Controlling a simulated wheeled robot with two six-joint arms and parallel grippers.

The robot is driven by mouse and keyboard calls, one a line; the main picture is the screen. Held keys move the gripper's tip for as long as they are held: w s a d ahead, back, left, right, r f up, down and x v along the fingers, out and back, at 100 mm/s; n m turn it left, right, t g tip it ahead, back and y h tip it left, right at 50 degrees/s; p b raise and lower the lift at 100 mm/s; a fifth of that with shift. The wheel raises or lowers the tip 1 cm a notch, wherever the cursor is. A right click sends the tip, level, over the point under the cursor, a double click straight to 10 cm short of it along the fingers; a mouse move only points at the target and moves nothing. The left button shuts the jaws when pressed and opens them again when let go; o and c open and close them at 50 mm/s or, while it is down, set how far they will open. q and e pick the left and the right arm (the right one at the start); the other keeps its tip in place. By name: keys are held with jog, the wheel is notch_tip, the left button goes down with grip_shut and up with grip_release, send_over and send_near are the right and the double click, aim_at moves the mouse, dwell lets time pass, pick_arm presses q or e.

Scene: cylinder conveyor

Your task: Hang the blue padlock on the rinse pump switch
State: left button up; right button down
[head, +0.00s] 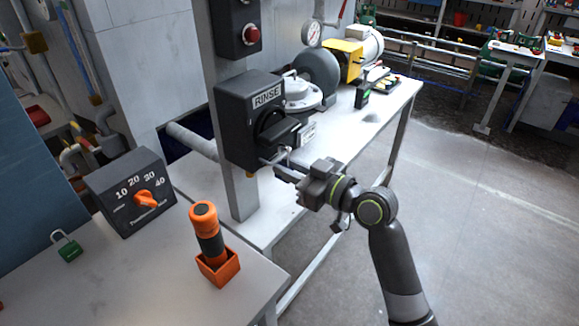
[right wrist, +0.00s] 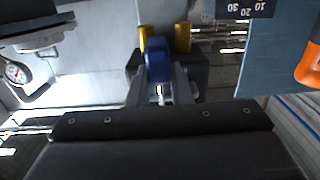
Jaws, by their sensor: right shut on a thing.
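The rinse pump switch (head: 249,128) is a black box with a RINSE label, fixed to a grey post in the head view; a black handle (head: 284,134) sticks out of its front. My right gripper (head: 277,170) is just below and in front of that handle. In the right wrist view its fingers are shut on the blue padlock (right wrist: 157,66), with a bit of bright metal just below it. In the head view the blue padlock cannot be made out. I cannot tell whether it touches the switch. My left gripper is not in view.
A green padlock (head: 68,247), a dial box (head: 130,190) and an orange-handled tool in an orange holder (head: 217,265) are on the near-left table. A red-button box (head: 238,22) is above the switch. A pump and gauge (head: 312,34) stand behind. Floor at right is clear.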

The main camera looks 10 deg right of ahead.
jog(key=shift+f, duration=0.35)
jog(key=c, duration=1.2)
grip_release()
jog(key=shift+c, duration=0.2)
jog(key=shift+s, duration=0.1)
jog(key=b+v, duration=0.1)
jog(key=v, duration=1.6)
jog(key=shift+b, duration=0.3)
jog(key=shift+s+d+r, duration=0.1)
